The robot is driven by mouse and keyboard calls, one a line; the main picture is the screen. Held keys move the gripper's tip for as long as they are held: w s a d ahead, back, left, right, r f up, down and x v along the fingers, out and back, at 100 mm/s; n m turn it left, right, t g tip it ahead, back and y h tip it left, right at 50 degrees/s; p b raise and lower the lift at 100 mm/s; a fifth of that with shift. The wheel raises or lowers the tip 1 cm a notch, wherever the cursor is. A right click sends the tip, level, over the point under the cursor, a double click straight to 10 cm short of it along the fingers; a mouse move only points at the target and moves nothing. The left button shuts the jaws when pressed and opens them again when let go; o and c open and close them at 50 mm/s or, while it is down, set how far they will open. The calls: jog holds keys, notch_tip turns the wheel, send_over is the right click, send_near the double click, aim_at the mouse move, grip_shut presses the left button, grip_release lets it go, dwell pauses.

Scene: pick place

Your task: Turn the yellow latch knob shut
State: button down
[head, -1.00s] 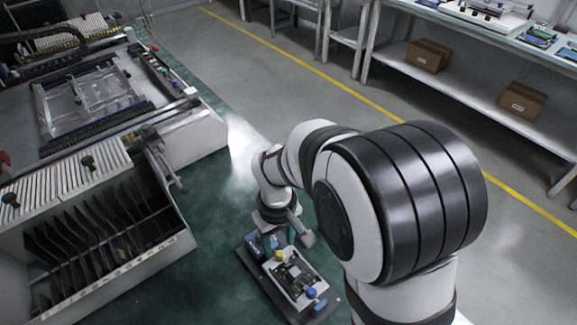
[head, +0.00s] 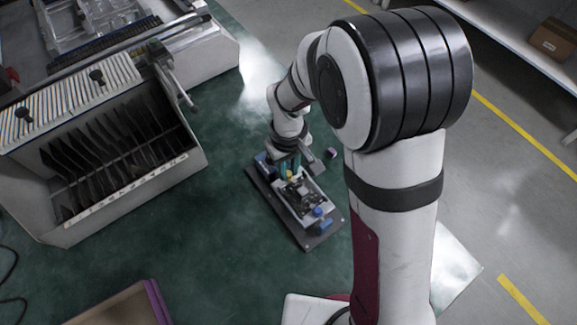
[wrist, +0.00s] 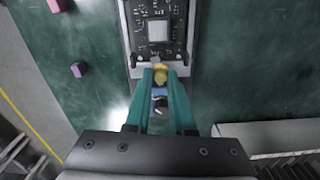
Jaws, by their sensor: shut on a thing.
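The yellow latch knob (wrist: 160,74) shows between my gripper's fingertips in the wrist view, at the near end of a fixture holding a dark circuit board (wrist: 157,30). My gripper (wrist: 160,82) has teal fingers shut on the knob from both sides. In the head view my gripper (head: 290,165) reaches down at the far end of the fixture (head: 301,200), and the knob is mostly hidden there. A blue knob (head: 318,211) sits at the fixture's near end. A blue part also shows below the yellow knob in the wrist view (wrist: 159,92).
A slotted rack (head: 110,160) with dark boards stands to the left. A small pink block (head: 331,153) lies right of my gripper; pink and purple blocks show in the wrist view (wrist: 79,70). The green surface (head: 190,245) between rack and fixture is clear.

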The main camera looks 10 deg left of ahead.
aim_at(289, 173)
jog(key=m, duration=0.3)
jog(key=c, duration=0.8)
grip_release()
jog(key=shift+o, duration=0.2)
notch_tip(289, 173, up, 16)
